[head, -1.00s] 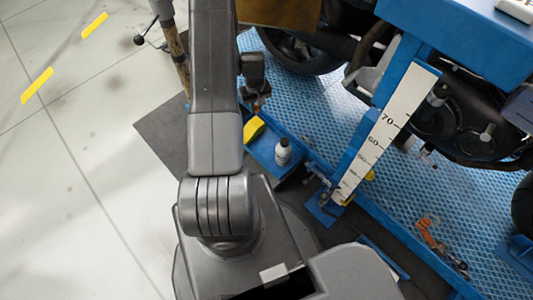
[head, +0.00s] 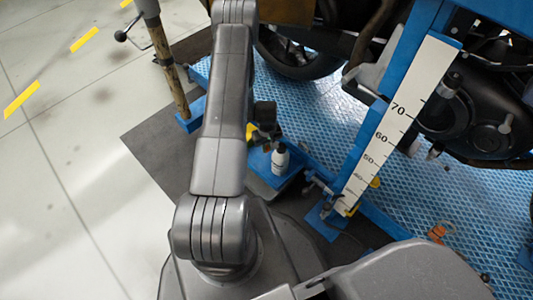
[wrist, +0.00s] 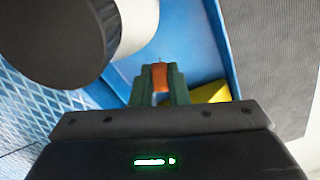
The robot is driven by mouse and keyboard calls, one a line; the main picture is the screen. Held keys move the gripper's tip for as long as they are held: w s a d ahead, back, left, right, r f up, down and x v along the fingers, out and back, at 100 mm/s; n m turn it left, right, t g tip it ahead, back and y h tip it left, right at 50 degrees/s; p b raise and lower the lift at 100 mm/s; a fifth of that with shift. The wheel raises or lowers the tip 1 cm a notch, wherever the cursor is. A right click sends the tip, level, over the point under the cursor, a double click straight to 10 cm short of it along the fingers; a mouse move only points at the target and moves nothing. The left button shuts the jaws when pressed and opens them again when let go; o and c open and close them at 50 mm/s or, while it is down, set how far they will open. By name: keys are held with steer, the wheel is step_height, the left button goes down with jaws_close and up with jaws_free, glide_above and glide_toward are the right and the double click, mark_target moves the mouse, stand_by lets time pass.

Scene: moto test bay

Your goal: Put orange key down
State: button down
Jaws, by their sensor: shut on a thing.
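The orange key (wrist: 160,77) is held between the green fingertips of my gripper (wrist: 158,84) in the wrist view. My gripper is shut on it, above the blue tray (wrist: 190,50). In the head view my gripper (head: 264,127) is small and dark, just behind the white bottle, and the key cannot be made out there. The tray (head: 268,188) also shows there, partly hidden by my arm. I cannot tell whether the key touches the tray.
A white bottle (head: 280,160) with a dark cap stands in the tray, close left of my gripper in the wrist view (wrist: 138,25). A yellow thing (wrist: 211,93) lies in the tray. A blue post with a white scale (head: 385,135) stands to the right. An orange object (head: 437,232) lies on the blue platform.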

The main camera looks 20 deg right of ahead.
mark_target(267, 153)
steer(key=shift+f+b, duration=0.5)
steer(key=shift+f, duration=1.3)
steer(key=shift+f, duration=0.1)
steer(key=shift+f+b, duration=0.35)
steer(key=shift+b, duration=0.2)
steer(key=shift+f, duration=0.2)
steer(key=c, duration=1.4)
jaws_free()
steer(key=shift+r, duration=0.1)
